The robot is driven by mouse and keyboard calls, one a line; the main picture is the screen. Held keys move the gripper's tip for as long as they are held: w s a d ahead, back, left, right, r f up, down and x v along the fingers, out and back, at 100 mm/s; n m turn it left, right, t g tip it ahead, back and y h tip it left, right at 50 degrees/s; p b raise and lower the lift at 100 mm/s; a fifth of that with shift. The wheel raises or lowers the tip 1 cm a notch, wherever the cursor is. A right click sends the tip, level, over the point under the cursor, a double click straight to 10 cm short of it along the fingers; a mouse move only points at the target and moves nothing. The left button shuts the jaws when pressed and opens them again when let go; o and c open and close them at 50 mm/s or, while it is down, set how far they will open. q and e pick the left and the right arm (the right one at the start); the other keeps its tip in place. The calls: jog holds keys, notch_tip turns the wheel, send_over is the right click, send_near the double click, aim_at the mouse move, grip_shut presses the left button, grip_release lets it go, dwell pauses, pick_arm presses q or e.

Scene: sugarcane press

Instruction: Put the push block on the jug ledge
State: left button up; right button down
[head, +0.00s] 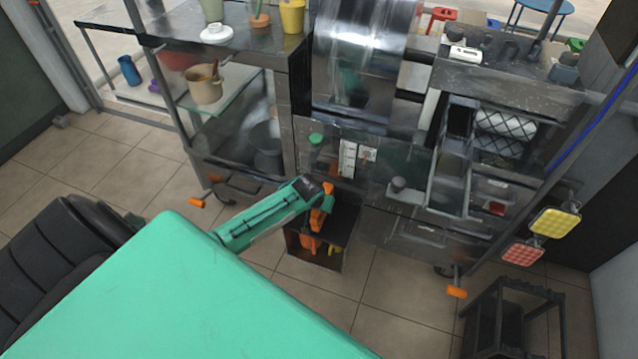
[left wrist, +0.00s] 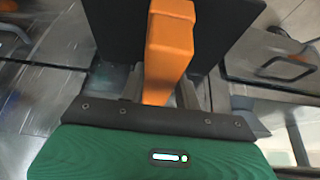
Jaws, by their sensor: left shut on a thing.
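My left gripper (head: 318,198) reaches in front of the steel press cart. In the left wrist view its jaws (left wrist: 163,88) are shut on a long orange block (left wrist: 171,40), which I take for the push block. A black panel (left wrist: 110,30) lies behind the block in the wrist view. I cannot pick out the jug ledge with certainty. My right gripper is not in view.
A beige pot (head: 206,88) stands on the glass shelf at left. A black stool (head: 505,310) stands at lower right. Yellow (head: 556,222) and red pads hang at right. Floor in front is open.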

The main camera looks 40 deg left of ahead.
pick_arm(q)
jog(key=shift+w+f, duration=0.1)
jog(key=shift+f, duration=0.6)
jog(key=shift+w+a+f, duration=0.1)
jog(key=shift+w+f, duration=0.05)
jog(key=shift+f, duration=0.05)
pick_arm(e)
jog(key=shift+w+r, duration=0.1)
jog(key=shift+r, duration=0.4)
pick_arm(q)
jog(key=shift+f, duration=0.1)
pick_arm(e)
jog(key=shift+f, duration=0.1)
pick_arm(q)
jog(key=o, duration=1)
